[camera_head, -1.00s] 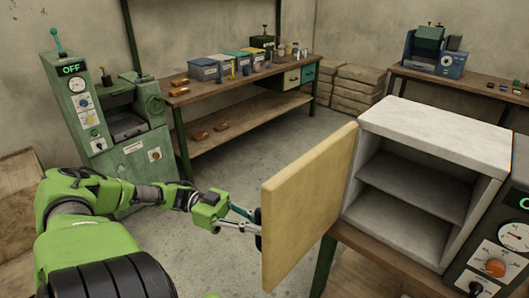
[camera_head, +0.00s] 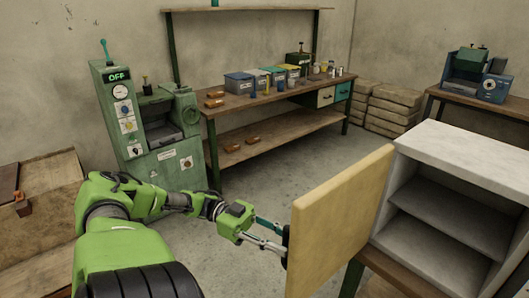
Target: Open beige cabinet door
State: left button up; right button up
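The beige cabinet door (camera_head: 340,222) stands swung wide open, to the left of the white cabinet (camera_head: 470,152). The cabinet's grey interior with one shelf (camera_head: 440,218) is exposed. My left gripper (camera_head: 280,242) is at the outer side of the door, near its left edge. Its fingertips are partly hidden by the door, so I cannot tell whether they grip a handle or only touch the door. My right gripper is not in view.
A green machine (camera_head: 150,125) reading OFF stands at left. A workbench (camera_head: 265,95) with bins lines the back wall. Sacks (camera_head: 392,108) are stacked in the corner. A wooden crate (camera_head: 45,215) is at far left. Bare floor (camera_head: 275,165) lies between bench and door.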

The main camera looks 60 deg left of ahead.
pick_arm(q)
jog(key=v, duration=1)
jog(key=shift+s+a, duration=0.25)
jog(key=shift+a, duration=0.1)
jog(key=shift+f, duration=0.15)
